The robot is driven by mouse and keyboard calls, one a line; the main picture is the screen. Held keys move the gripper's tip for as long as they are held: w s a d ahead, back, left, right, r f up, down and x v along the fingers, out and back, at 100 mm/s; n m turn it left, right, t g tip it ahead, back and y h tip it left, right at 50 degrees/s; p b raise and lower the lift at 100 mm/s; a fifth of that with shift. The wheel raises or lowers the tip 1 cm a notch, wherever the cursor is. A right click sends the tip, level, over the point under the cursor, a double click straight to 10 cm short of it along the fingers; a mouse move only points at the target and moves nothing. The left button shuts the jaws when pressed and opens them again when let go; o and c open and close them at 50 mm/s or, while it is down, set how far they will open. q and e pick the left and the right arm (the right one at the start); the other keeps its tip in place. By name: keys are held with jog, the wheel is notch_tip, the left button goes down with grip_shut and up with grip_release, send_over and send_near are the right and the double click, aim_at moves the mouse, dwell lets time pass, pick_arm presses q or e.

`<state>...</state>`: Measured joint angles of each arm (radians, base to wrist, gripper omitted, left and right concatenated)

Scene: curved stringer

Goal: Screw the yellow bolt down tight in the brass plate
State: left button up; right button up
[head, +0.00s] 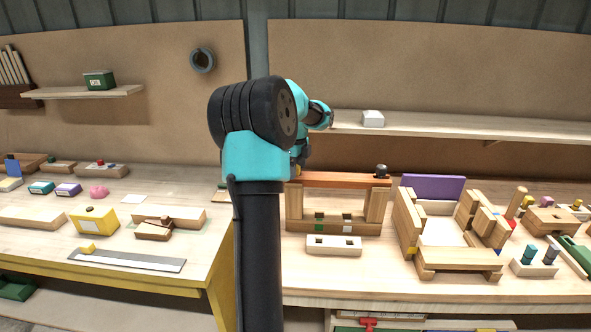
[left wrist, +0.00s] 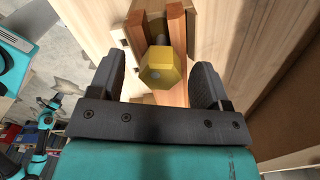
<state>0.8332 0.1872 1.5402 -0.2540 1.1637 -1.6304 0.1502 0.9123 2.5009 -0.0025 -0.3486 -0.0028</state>
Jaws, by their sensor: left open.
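The yellow bolt (left wrist: 163,68) shows its hexagonal head in the left wrist view, with a dark shank behind it between two reddish-brown wooden strips. My left gripper (left wrist: 158,63) is open, with one finger on each side of the bolt head and a gap on both sides. In the head view my left arm hides most of the gripper, beside the left end of an orange-brown bar (head: 340,180) on a wooden frame. I cannot clearly make out the brass plate, or how deep the bolt sits. My right gripper is not seen.
The wooden frame (head: 333,227) stands on the bench, with a white-topped block (head: 333,245) before it. A wooden box assembly (head: 460,258) with a purple panel (head: 432,188) stands to its right. The left bench holds a yellow box (head: 95,222) and a metal strip (head: 130,260).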

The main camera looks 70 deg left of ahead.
pick_arm(q)
notch_tip(320, 180, up, 12)
jog(key=shift+f, duration=0.25)
dwell(0.7)
